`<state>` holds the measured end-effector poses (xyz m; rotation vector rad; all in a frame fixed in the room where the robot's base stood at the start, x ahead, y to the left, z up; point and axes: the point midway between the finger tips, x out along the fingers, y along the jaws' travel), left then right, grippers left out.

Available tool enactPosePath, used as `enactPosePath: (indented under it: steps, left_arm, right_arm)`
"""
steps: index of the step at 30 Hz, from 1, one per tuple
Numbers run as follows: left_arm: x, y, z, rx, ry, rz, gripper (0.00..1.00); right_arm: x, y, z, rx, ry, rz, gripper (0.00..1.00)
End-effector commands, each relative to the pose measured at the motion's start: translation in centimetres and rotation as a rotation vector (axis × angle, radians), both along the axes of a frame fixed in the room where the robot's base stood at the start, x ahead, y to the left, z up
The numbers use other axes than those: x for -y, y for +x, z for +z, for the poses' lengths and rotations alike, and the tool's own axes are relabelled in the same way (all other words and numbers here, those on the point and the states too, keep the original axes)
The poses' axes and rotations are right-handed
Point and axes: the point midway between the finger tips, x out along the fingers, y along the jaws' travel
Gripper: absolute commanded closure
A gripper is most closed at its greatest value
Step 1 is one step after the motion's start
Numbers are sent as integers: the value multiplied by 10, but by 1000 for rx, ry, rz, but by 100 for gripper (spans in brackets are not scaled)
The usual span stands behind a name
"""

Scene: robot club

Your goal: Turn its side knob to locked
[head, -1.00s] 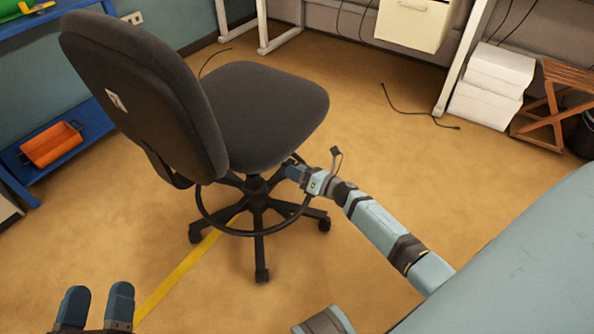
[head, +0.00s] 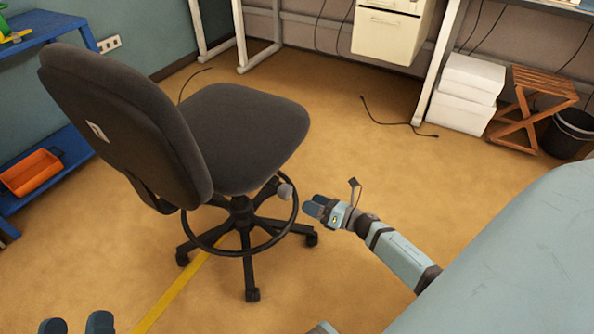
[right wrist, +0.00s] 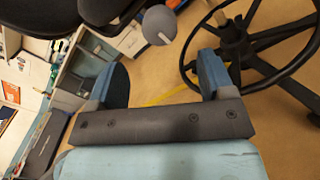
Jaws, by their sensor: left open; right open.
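The dark grey swivel chair (head: 240,125) stands at the left centre of the head view. Its side knob (head: 285,191) is a small grey round end under the right side of the seat. In the right wrist view the knob (right wrist: 160,25) shows at the top, beyond the fingertips and roughly between them, with a short line on its face. My right gripper (head: 313,205) is open and empty, just right of the knob and apart from it; its two blue fingers show in the right wrist view (right wrist: 162,78). My left gripper (head: 76,322) is open and empty at the bottom left.
The chair's black foot ring (head: 215,249) and star base lie below the knob, close to my right gripper. A blue shelf with an orange bin (head: 32,172) is at left. White boxes (head: 468,88) and a wooden stool (head: 530,110) stand at back right.

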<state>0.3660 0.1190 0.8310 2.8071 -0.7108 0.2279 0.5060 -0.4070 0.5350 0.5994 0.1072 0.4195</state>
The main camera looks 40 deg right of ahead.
Motion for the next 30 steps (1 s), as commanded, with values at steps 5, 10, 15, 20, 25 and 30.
enactPosePath:
  steps: [5, 10, 15, 20, 25, 30]
  left_arm:
    - [-1, 0, -1, -15, 9, 5, 34]
    - [-4, 0, -8, -38, 20, 12, 34]
    - [-4, -1, -10, -43, 20, 13, 34]
    - [-3, -1, -9, -41, 19, 11, 34]
    - [-1, 1, -6, -34, 16, 9, 34]
    - [-1, 1, -6, -31, 14, 8, 34]
  right_arm:
    - [9, -20, 0, 0, 1, 0, 25]
    - [12, -25, -1, 0, 1, 0, 25]
    - [11, -25, -1, 1, 0, 1, 25]
    - [11, -25, -1, 0, 0, 0, 25]
    - [11, -25, -1, 0, 0, 0, 25]
    - [11, -25, -1, 0, 0, 0, 25]
